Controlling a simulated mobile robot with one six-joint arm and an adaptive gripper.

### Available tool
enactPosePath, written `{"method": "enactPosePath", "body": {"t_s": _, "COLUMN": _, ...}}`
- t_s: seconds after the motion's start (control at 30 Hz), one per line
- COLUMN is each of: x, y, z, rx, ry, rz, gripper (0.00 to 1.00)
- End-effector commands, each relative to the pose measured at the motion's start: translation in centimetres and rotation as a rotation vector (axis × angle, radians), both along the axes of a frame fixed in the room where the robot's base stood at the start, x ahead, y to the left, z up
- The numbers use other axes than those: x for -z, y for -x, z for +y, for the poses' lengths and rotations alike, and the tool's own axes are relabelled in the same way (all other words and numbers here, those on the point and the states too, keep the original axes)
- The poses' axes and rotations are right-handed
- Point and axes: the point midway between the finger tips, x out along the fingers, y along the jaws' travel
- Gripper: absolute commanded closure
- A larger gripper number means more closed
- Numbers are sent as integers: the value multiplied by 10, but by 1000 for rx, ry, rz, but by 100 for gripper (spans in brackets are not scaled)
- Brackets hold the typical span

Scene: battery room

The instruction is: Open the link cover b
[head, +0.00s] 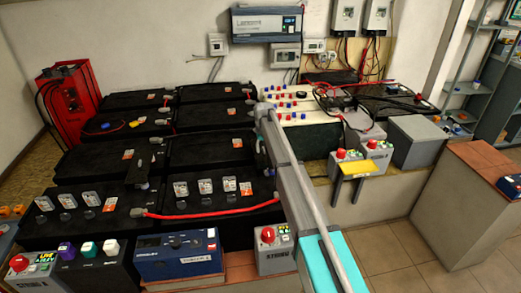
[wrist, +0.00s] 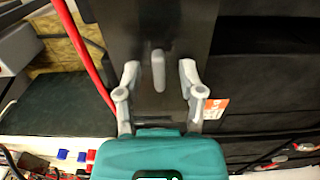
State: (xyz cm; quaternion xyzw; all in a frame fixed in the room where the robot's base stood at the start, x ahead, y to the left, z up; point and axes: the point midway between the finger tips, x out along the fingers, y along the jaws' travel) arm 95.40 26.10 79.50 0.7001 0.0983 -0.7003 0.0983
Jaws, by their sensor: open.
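In the wrist view a smooth black panel (wrist: 160,25) with an upright grey handle (wrist: 158,72) lies straight ahead. I take it for link cover b, but no lettering shows. My gripper (wrist: 159,90) is open, with one grey finger on each side of the handle. Gaps show between the fingers and the handle, and nothing is held. Whether the fingertips touch the panel I cannot tell. In the head view my arm crosses the battery bank and the fingers cannot be made out. A dark upright piece (head: 141,172) stands among the left batteries.
Black batteries (head: 205,152) fill the bench on the left. A red cable (head: 210,215) runs along the front; a red cable also shows in the wrist view (wrist: 82,45). White-topped batteries (head: 305,112) stand right of my arm. Control boxes (head: 178,252) line the front edge.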

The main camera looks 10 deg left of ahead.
Motion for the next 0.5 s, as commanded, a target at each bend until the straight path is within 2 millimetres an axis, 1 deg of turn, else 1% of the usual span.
{"method": "enactPosePath", "body": {"t_s": 0.07, "x": 0, "y": 0, "z": 0, "rx": 0, "ry": 0, "rz": 0, "gripper": 50}}
{"method": "enactPosePath", "body": {"t_s": 0.1, "x": 0, "y": 0, "z": 0, "rx": 0, "ry": 0, "rz": 0, "gripper": 52}}
{"method": "enactPosePath", "body": {"t_s": 0.27, "x": 0, "y": 0, "z": 0, "rx": 0, "ry": 0, "rz": 0, "gripper": 82}}
{"method": "enactPosePath", "body": {"t_s": 0.3, "x": 0, "y": 0, "z": 0, "rx": 0, "ry": 0, "rz": 0, "gripper": 89}}
{"method": "enactPosePath", "body": {"t_s": 0.37, "x": 0, "y": 0, "z": 0, "rx": 0, "ry": 0, "rz": 0, "gripper": 100}}
{"method": "enactPosePath", "body": {"t_s": 0.5, "x": 0, "y": 0, "z": 1, "rx": 0, "ry": 0, "rz": 0, "gripper": 100}}
